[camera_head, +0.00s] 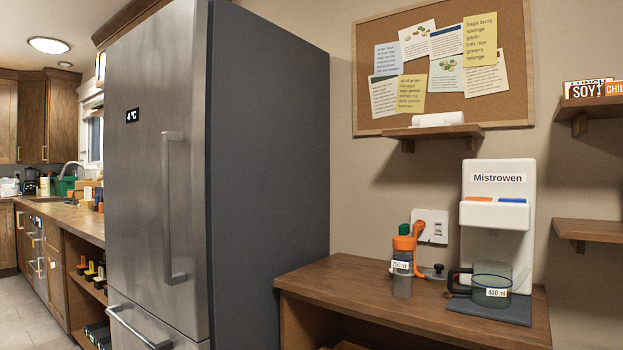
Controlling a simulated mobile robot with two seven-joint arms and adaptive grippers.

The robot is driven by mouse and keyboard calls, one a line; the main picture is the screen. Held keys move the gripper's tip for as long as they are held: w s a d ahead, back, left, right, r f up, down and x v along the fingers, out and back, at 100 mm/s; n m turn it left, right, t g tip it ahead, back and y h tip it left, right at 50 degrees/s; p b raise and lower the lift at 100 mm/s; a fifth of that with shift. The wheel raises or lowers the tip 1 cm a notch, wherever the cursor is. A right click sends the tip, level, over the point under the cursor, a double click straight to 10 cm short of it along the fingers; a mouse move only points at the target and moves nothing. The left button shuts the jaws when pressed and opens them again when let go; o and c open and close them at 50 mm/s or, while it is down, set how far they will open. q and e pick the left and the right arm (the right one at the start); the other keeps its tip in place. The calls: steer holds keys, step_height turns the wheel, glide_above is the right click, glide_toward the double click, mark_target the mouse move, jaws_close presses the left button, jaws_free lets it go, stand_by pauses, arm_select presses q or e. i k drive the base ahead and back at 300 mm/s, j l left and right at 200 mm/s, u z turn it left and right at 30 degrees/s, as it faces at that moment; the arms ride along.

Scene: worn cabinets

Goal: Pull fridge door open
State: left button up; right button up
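The fridge (268,180) stands left of the middle, with a dark grey side and a brushed steel front. Its tall upper door (145,215) looks closed and carries a small display reading 4 °C. A long vertical handle (167,208) is on that door, toward its right edge. Below is a lower drawer front (170,322) with a horizontal handle (137,327). Neither of my grippers shows in the head view.
Wall shelves (590,230) stick out at right. Floor (30,325) shows at lower left, beside the counter (70,217).

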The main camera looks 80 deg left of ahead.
mark_target(154, 166)
steer(key=u, duration=3.5)
